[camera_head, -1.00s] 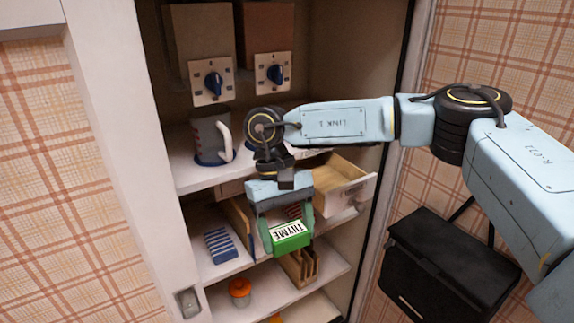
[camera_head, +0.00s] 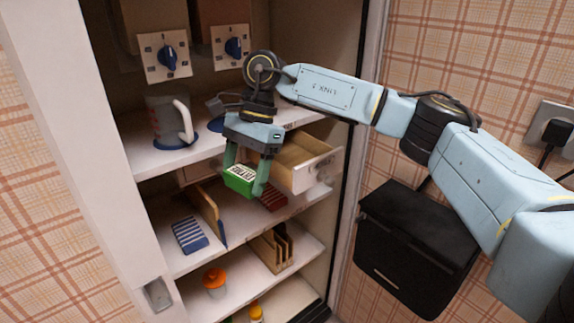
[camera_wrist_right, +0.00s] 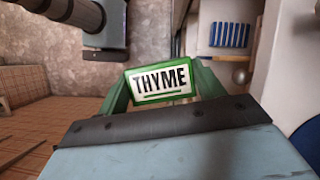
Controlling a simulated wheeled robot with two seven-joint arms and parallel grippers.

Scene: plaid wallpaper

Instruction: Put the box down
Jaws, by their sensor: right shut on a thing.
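The box (camera_head: 240,179) is small and green with a white label reading THYME. It also shows in the right wrist view (camera_wrist_right: 162,82), label towards the camera. My right gripper (camera_head: 246,180) is shut on the box, one finger on each side, and points down. It holds the box in front of the cupboard shelves, left of an open drawer (camera_head: 311,166). I cannot tell from the head view how far the box is above the shelf (camera_head: 178,263) behind it. My left gripper is not in view.
A grey mug (camera_head: 168,118) stands on the upper shelf. A wooden rack (camera_head: 271,250) and an orange-lidded jar (camera_head: 215,282) stand lower. A black box (camera_head: 415,245) hangs on the wall at right.

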